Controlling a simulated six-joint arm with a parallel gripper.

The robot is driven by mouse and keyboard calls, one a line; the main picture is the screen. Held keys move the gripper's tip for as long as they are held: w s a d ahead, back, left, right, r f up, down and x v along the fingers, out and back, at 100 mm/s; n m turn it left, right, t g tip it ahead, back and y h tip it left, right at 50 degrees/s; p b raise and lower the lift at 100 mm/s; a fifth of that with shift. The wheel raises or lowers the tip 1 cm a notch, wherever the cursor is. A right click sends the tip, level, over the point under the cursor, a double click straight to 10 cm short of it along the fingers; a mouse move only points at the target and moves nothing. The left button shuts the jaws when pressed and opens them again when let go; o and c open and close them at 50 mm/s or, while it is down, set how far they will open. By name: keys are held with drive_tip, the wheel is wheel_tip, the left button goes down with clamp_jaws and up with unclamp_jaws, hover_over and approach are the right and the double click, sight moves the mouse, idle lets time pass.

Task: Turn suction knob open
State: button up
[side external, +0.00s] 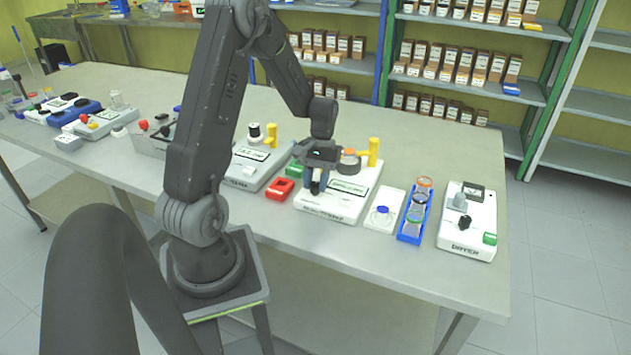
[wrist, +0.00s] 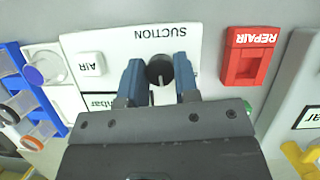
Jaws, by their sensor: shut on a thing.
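The suction knob (wrist: 159,71) is a round black knob with a pale pointer line, on a white panel below the printed word SUCTION in the wrist view. The pointer line runs roughly up and down in that view. My gripper (wrist: 159,78) has its two blue fingers on either side of the knob, shut on it. In the side external view my gripper (side external: 317,186) points down at the front of the white suction unit (side external: 325,208). The knob is hidden there behind the fingers. A display on the unit is partly covered by my gripper in the wrist view.
A red REPAIR block (wrist: 247,58) lies close beside the unit. An AIR button (wrist: 91,64) is on the same panel. A white plate with a blue-rimmed vial (side external: 383,215), a blue rack (side external: 412,226) and the dryer (side external: 467,228) stand to the right.

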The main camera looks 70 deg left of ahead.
drive_tip(key=m+y, duration=0.1)
drive_tip(key=m, duration=0.1)
drive_tip(key=m+g+y, duration=0.1)
drive_tip(key=m, duration=0.2)
drive_tip(key=shift+w+m, duration=0.1)
drive_tip(key=shift+m, duration=0.2)
drive_tip(key=shift+d+m+g+y, duration=0.1)
drive_tip(key=shift+m+g+y, duration=0.45)
drive_tip(key=shift+m, duration=1.65)
drive_tip(key=shift+t+y, duration=0.25)
drive_tip(key=o, duration=0.9)
drive_tip(key=v, duration=1.3)
drive_tip(key=shift+w+r, duration=0.15)
drive_tip(key=shift+r, duration=0.2)
drive_tip(key=shift+d, duration=0.1)
